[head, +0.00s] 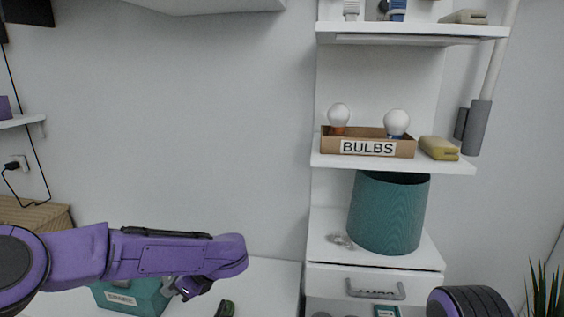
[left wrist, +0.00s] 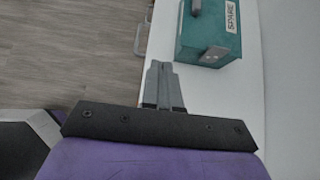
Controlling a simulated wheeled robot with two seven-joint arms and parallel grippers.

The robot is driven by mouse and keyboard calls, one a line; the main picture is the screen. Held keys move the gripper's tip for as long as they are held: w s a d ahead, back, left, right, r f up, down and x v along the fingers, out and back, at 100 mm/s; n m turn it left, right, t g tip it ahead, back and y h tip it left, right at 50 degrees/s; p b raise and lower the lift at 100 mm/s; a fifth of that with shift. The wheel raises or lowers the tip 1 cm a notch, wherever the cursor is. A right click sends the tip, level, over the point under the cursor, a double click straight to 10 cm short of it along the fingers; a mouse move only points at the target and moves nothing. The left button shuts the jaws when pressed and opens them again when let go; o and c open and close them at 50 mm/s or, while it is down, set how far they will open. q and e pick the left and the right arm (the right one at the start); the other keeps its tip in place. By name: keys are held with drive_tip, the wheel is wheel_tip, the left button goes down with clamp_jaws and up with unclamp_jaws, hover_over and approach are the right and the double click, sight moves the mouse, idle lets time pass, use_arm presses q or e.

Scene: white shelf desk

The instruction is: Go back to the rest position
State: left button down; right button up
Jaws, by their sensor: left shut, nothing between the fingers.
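My left arm comes in from the left in the head view, purple and held low in front of the white desk (head: 270,285). My left gripper (left wrist: 160,68) shows in the left wrist view with its two grey fingers together and nothing between them. In the head view it is partly hidden behind the arm. It is over the desk's edge, beside a teal box labelled "SPARE" (left wrist: 210,40). That teal box also shows in the head view (head: 140,298). My right gripper is not in view.
A cardboard "BULBS" box (head: 333,145) with two bulbs stands on the middle shelf, beside a yellow object (head: 438,148). A teal bin (head: 388,215) stands on the drawer unit below. A plant (head: 543,292) is at the right.

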use_arm(q)
wheel_tip(320, 180, down, 11)
drive_tip(key=d+m+t+h, duration=0.15)
drive_tip(key=m+t, duration=0.65)
drive_tip(key=m, duration=1.7)
drive_tip(key=s+a+f+m+g+h, duration=0.1)
drive_tip(key=s+f+m+g+h, duration=0.35)
drive_tip(key=s+f+m, duration=1.3)
drive_tip(key=s+a+f+m+g+h, duration=0.1)
drive_tip(key=s+a+m+g, duration=0.3)
drive_tip(key=s, duration=1.3)
wheel_tip(320, 180, up, 19)
drive_tip(key=a+t+p, duration=0.1)
drive_tip(key=t+p, duration=0.1)
drive_tip(key=p, duration=1.7)
drive_tip(key=shift+w+a+n+p, duration=0.15)
drive_tip(key=shift+w+n+p, duration=0.15)
drive_tip(key=shift+n, duration=0.15)
